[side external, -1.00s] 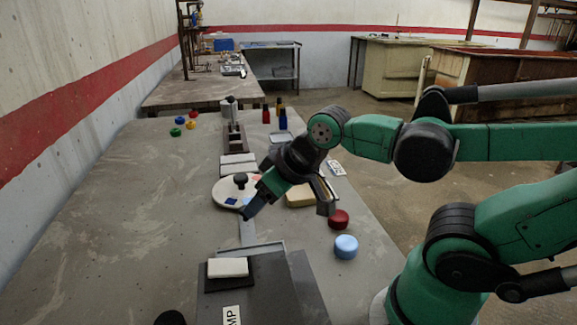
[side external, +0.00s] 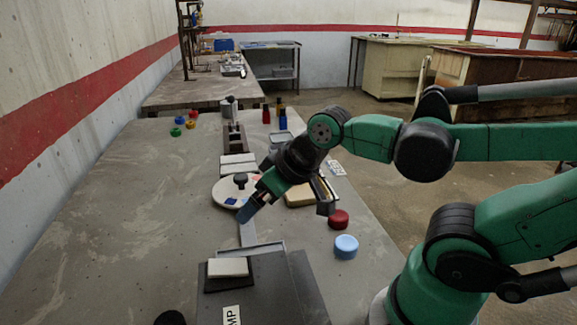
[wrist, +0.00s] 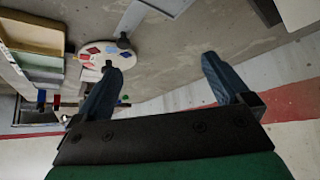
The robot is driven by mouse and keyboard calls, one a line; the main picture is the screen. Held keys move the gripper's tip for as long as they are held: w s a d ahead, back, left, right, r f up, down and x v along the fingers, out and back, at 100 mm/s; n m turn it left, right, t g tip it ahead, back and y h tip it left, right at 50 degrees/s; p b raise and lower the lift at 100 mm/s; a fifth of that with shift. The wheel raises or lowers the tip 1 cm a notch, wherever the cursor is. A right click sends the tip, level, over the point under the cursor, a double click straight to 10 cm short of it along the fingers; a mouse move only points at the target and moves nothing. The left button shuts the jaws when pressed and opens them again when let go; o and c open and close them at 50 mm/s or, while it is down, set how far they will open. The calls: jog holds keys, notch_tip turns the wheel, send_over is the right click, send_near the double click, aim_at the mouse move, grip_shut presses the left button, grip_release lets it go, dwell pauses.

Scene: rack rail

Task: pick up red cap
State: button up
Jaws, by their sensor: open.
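A smaller red cap (side external: 193,115) lies far back on the left among small coloured caps. My gripper (side external: 286,211) is open and empty above the table, its fingers wide apart. Its right finger is close to the dark red cap in the picture; whether they touch I cannot tell. In the wrist view my gripper (wrist: 160,66) has nothing between its fingers, and neither red cap can be made out clearly.
A light blue cap (side external: 346,246) stands nearer the front. A dark plate (side external: 262,297) with a white block (side external: 228,267) is in front. The table's left side is clear.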

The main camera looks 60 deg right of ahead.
jog(key=m, duration=0.1)
jog(key=m+g, duration=0.7)
jog(key=m, duration=2.4)
send_over(339, 215)
jog(key=f, duration=0.7)
jog(key=shift+w+a+f, duration=0.15)
jog(key=shift+w+f, duration=0.1)
jog(key=shift+f, duration=0.1)
jog(key=shift+s+f+m, duration=0.15)
jog(key=shift+s+m, duration=0.05)
jog(key=shift+m, duration=0.2)
jog(key=shift+d+f, duration=0.2)
jog(key=shift+f, duration=2.6)
